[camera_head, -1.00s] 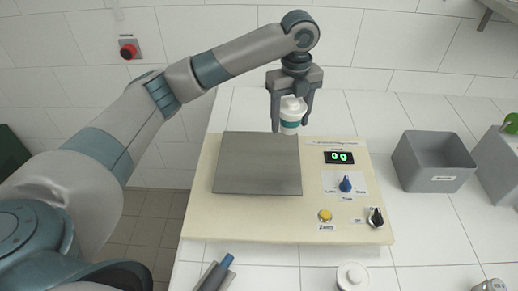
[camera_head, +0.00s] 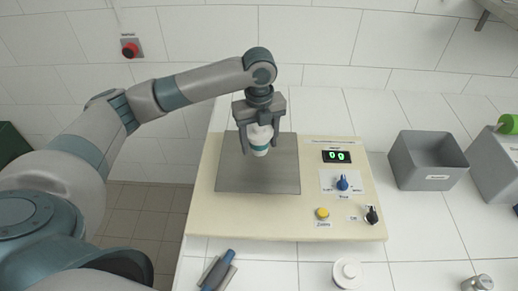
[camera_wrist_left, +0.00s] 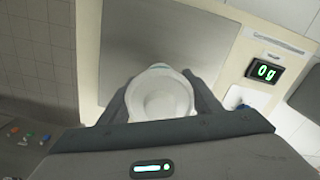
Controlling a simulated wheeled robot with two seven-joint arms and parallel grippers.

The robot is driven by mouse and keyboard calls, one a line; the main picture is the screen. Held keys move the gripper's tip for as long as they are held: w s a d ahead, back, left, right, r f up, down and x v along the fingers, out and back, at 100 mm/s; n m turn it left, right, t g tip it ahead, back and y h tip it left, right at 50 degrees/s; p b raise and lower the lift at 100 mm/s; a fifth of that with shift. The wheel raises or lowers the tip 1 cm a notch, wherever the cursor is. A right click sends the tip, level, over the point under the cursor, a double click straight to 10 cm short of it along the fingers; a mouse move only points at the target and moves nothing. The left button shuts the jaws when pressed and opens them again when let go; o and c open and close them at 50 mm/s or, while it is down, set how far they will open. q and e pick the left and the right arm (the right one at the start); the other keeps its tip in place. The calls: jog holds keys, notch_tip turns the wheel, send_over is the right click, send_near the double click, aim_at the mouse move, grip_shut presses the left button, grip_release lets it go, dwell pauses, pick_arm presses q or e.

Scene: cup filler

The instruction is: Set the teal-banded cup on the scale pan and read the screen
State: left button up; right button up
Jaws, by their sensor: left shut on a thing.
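The white cup with a teal band (camera_head: 259,140) is held in my left gripper (camera_head: 260,143), which is shut on it over the grey scale pan (camera_head: 235,178). I cannot tell whether the cup's base touches the pan. In the left wrist view I look down on the cup's pale round top (camera_wrist_left: 159,95) between the fingers, with the pan (camera_wrist_left: 165,50) beyond it. The green screen (camera_head: 337,156) reads "0 g", and it also shows in the left wrist view (camera_wrist_left: 264,73). My right gripper is not in view.
The cream scale body carries a blue knob (camera_head: 342,183), a yellow button (camera_head: 322,213) and a black knob (camera_head: 372,215). A grey bin (camera_head: 428,160) stands to the right. A white lidded item (camera_head: 347,273) and a blue-grey tool (camera_head: 218,270) lie in front.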

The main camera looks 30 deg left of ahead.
aim_at(259, 150)
pick_arm(q)
notch_tip(259, 150, down, 3)
jog(key=shift+s+r+p, duration=0.1)
jog(key=shift+p, duration=0.65)
jog(key=shift+f, duration=0.45)
jog(key=o, duration=1.1)
jog(key=shift+f, duration=0.1)
jog(key=shift+o, duration=0.2)
jog(key=shift+r+b, duration=0.4)
jog(key=shift+r, duration=0.4)
notch_tip(259, 150, up, 9)
jog(key=b, duration=0.3)
jog(key=shift+r, duration=0.8)
